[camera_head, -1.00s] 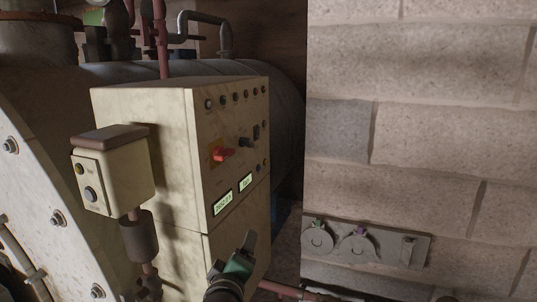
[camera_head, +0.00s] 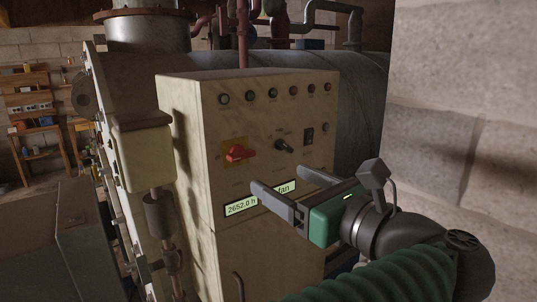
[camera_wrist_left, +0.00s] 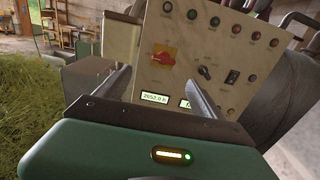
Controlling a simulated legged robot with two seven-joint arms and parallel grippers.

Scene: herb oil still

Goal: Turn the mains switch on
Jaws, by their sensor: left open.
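The mains switch, a red rotary handle (camera_head: 239,153) on a yellow plate, is on the front of a cream control cabinet (camera_head: 190,140). Its handle lies roughly sideways. It also shows in the left wrist view (camera_wrist_left: 162,58), beyond and between my fingers. My left gripper (camera_head: 281,180) is open and empty in front of the cabinet. In the head view its fingers are below and right of the switch, over the lit displays, and apart from the handle. My right gripper is not in view.
A black rotary knob (camera_head: 284,146) and a black rocker switch (camera_head: 308,136) are right of the red handle. A row of lamps (camera_head: 273,92) runs above. A cream box (camera_head: 145,150) stands left of the cabinet, and a block wall (camera_head: 455,110) rises at the right.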

